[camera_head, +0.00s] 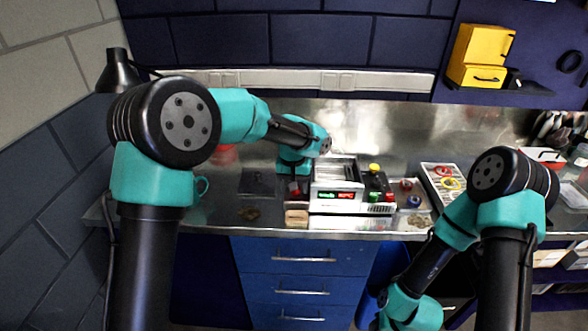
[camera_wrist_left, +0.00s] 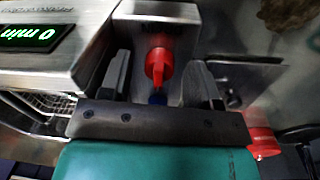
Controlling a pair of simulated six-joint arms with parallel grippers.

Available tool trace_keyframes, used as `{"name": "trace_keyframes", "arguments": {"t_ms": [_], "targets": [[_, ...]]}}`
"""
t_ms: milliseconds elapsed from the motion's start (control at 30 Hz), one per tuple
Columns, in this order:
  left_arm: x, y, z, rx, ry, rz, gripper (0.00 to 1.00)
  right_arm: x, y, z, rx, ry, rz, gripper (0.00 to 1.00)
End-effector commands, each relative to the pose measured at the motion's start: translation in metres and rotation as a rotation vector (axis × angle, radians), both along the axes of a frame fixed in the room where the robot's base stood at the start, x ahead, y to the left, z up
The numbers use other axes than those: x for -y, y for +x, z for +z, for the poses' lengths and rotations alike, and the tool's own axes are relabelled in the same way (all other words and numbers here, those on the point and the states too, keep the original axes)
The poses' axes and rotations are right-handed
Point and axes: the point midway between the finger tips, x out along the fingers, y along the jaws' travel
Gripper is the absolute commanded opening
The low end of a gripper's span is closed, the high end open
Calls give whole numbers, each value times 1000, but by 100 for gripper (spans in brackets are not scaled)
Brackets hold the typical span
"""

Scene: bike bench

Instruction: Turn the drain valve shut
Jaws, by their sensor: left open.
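The drain valve has a red handle (camera_wrist_left: 158,66) on the side of a metal ultrasonic cleaner (camera_head: 336,198). In the left wrist view the handle points toward my gripper, with a bit of blue below it. My left gripper (camera_wrist_left: 160,85) is open, with one dark finger on each side of the red handle. I see a gap on both sides, so the fingers do not appear to press on it. In the head view this gripper is at the cleaner's left end, mostly hidden by my own arm. My right gripper is out of view; its arm hangs low at the right.
The cleaner's display (camera_wrist_left: 45,37) reads "0 min". Right of it are a dark block with coloured knobs (camera_head: 375,183) and a white tray with rings (camera_head: 444,184). A second red object (camera_wrist_left: 263,142) shows beside my gripper.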

Motion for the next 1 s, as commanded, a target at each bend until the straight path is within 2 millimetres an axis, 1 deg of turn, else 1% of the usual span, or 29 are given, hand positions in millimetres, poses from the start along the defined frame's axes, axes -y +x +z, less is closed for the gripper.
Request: {"name": "trace_keyframes", "arguments": {"t_ms": [167, 267, 800, 900, 1000], "targets": [[-1, 0, 17, 3, -1, 1, 56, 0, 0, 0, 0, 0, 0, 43], [-2, 1, 33, 3, -1, 1, 56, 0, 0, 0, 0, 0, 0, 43], [-7, 1, 136, 4, -1, 1, 56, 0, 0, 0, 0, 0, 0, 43], [-8, 1, 152, 3, -1, 0, 56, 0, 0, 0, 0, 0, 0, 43], [-8, 1, 163, 1, -1, 0, 56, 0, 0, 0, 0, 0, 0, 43]]}}
